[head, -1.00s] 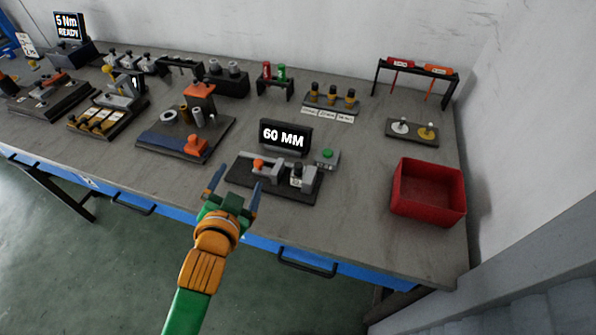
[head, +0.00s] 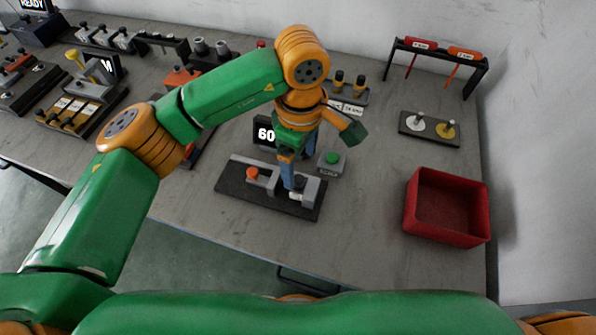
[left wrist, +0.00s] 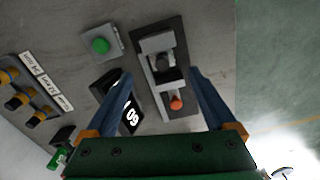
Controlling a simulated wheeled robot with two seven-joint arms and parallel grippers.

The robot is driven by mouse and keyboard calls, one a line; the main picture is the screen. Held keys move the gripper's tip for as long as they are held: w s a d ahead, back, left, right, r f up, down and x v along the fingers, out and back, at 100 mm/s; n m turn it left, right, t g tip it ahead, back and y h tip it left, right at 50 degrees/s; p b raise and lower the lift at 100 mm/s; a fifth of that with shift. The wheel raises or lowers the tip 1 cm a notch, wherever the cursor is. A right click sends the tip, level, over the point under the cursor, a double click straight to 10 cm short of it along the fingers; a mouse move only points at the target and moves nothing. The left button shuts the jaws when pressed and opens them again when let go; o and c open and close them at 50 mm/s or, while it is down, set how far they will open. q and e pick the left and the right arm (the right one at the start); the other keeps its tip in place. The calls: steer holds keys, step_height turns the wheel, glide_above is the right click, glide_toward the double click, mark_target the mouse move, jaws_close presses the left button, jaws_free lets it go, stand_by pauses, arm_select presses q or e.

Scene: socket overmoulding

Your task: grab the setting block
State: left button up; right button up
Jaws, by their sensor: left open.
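A black fixture plate (head: 240,193) lies on the bench, bearing grey blocks, an orange knob (head: 252,173) and a small dark-topped block (head: 298,184), which seems to be the setting block. In the left wrist view the dark-topped piece (left wrist: 164,65) sits between grey jaws, with the orange knob (left wrist: 176,102) nearer the gripper. My left gripper (head: 299,164) points down over the right part of the fixture, open and empty. In the left wrist view its blue fingers (left wrist: 160,85) stand apart on either side of the fixture. My right gripper is out of view.
A lit display (head: 265,133) and a box with a green button (head: 332,160) stand close behind the fixture. A red bin (head: 446,206) is to the right. A small tray with two knobs (head: 430,128) and a screwdriver rack (head: 436,52) stand behind it. The bench front is clear.

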mark_target(298, 178)
arm_select(q)
steer(key=f+p, duration=0.1)
steer(key=f, duration=0.1)
steer(key=f+p, duration=0.1)
steer(key=shift+s+a+f+p, duration=0.2)
steer(key=shift+s+f+p, duration=0.05)
steer(key=shift+s+p, duration=0.05)
steer(key=f, duration=0.3)
steer(key=shift+w, duration=0.25)
steer(key=shift+s, duration=0.1)
steer(key=c, duration=0.6)
jaws_close()
